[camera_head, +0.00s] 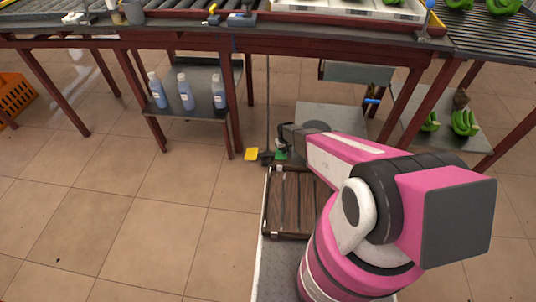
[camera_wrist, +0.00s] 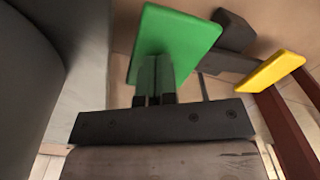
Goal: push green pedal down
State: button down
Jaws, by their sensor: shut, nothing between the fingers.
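The green pedal (camera_head: 281,156) is low near the floor under the conveyor table, mostly hidden by my arm in the head view. In the wrist view the green pedal (camera_wrist: 178,38) is a tilted flat plate. My gripper (camera_wrist: 155,68) is shut and empty, its fingertips overlapping the plate's lower part. I cannot tell whether they touch it. In the head view my gripper (camera_head: 282,143) is a small dark shape at the pedal. A yellow pedal (camera_head: 251,154) sits just left of the green one; it also shows at the right in the wrist view (camera_wrist: 264,74).
A wooden tray (camera_head: 266,215) lies below the pedals. Dark red table legs (camera_head: 228,105) stand nearby. A low shelf (camera_head: 205,112) holds bottles (camera_head: 185,91). Green bananas (camera_head: 464,122) lie on a right shelf. The tiled floor at left is free.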

jog(key=shift+f, duration=1.7)
jog(key=shift+r, duration=5.1)
jog(key=s+d+r+m, duration=0.2)
jog(key=s+d+r, duration=0.4)
jog(key=r, duration=0.6)
jog(key=s+d+r+m, duration=0.1)
jog(key=s+d+r, duration=0.5)
jog(key=r, duration=0.7)
jog(key=s+d+r+m, duration=0.2)
jog(key=s+d+r, duration=0.4)
jog(key=r, duration=0.6)
jog(key=shift+s+d+r+m, duration=0.3)
jog(key=shift+d+r, duration=0.1)
jog(key=shift+d, duration=0.15)
